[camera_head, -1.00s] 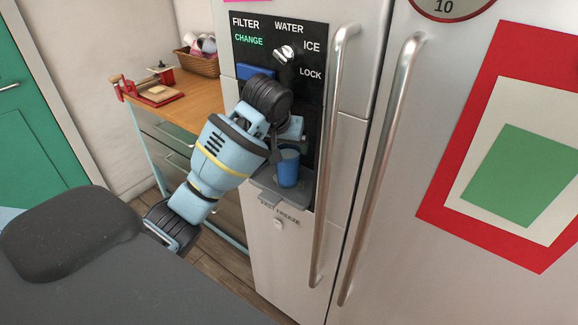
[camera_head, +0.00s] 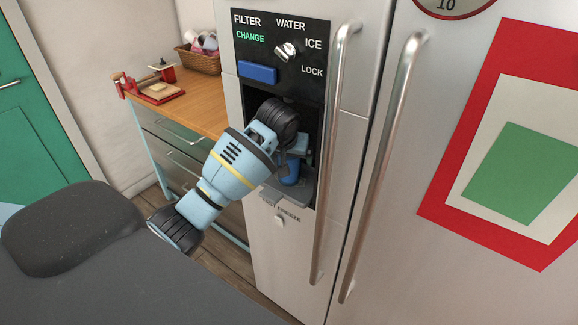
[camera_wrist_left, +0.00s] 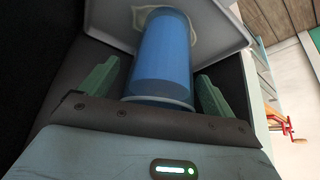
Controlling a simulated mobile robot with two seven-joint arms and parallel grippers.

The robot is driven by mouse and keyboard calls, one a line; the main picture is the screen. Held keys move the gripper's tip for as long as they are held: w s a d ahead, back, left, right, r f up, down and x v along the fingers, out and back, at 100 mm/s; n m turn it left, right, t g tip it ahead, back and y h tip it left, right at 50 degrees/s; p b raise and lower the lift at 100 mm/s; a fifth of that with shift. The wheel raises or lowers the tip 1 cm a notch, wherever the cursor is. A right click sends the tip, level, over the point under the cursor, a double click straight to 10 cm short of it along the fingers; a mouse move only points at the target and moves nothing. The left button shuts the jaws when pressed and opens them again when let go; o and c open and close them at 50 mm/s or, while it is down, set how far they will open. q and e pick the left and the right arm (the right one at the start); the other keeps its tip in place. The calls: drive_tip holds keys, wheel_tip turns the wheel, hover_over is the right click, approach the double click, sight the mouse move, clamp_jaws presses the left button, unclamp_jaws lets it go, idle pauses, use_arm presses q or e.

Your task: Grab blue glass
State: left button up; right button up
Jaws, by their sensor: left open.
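The blue glass (camera_head: 291,170) stands on the tray of the fridge's dispenser recess. My left gripper (camera_head: 292,148) is at the recess, and its wrist and fingers hide part of the glass in the head view. In the left wrist view the blue glass (camera_wrist_left: 162,55) lies between the two green fingers of my open left gripper (camera_wrist_left: 160,88). A gap shows on each side, so the fingers do not grip it. My right gripper is not in view.
The recess walls close in around the gripper, above the dispenser tray (camera_head: 296,190). Tall fridge handles (camera_head: 335,150) stand just right of it. A wooden-topped counter (camera_head: 205,105) with a basket (camera_head: 199,60) is at the left.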

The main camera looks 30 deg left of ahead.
use_arm(q)
drive_tip(key=c, duration=1.5)
drive_tip(key=shift+r, duration=0.1)
drive_tip(key=shift+r, duration=0.1)
drive_tip(key=shift+s+d+r, duration=0.1)
drive_tip(key=shift+s+r, duration=0.15)
drive_tip(key=shift+s, duration=0.05)
drive_tip(key=s+d+r, duration=0.4)
drive_tip(key=s+r, duration=0.3)
drive_tip(key=s, duration=0.5)
drive_tip(key=shift+s+r, duration=0.15)
drive_tip(key=shift+s, duration=0.2)
drive_tip(key=shift+d, duration=0.1)
